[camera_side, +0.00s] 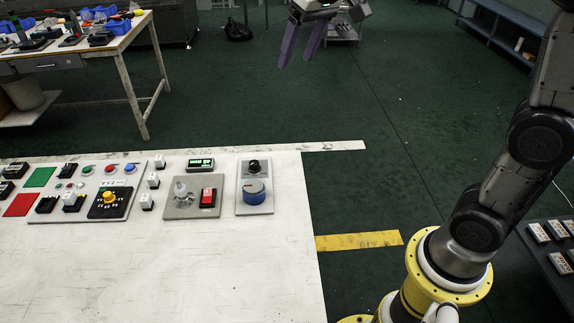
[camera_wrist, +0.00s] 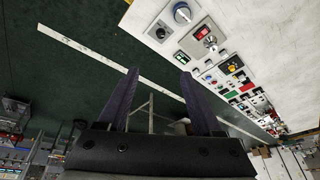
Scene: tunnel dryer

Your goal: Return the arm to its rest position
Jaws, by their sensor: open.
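My gripper (camera_side: 302,43) hangs at the top of the side view, with its two purple fingers apart and nothing between them. It is well above the floor and appears beyond the far edge of the white control table. In the wrist view my gripper (camera_wrist: 160,96) points down past the green floor, its fingers spread and empty. The control table (camera_side: 150,270) carries a panel with buttons, a lever plate (camera_side: 192,197) with a red switch, and a blue knob (camera_side: 254,191). The gripper touches none of these.
A workbench (camera_side: 75,48) with blue bins and tools stands at the back left. A low shelf (camera_side: 505,35) is at the back right. A dark bag (camera_side: 238,31) lies on the floor behind. The green floor (camera_side: 400,130) between is mostly clear, with yellow tape (camera_side: 358,240).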

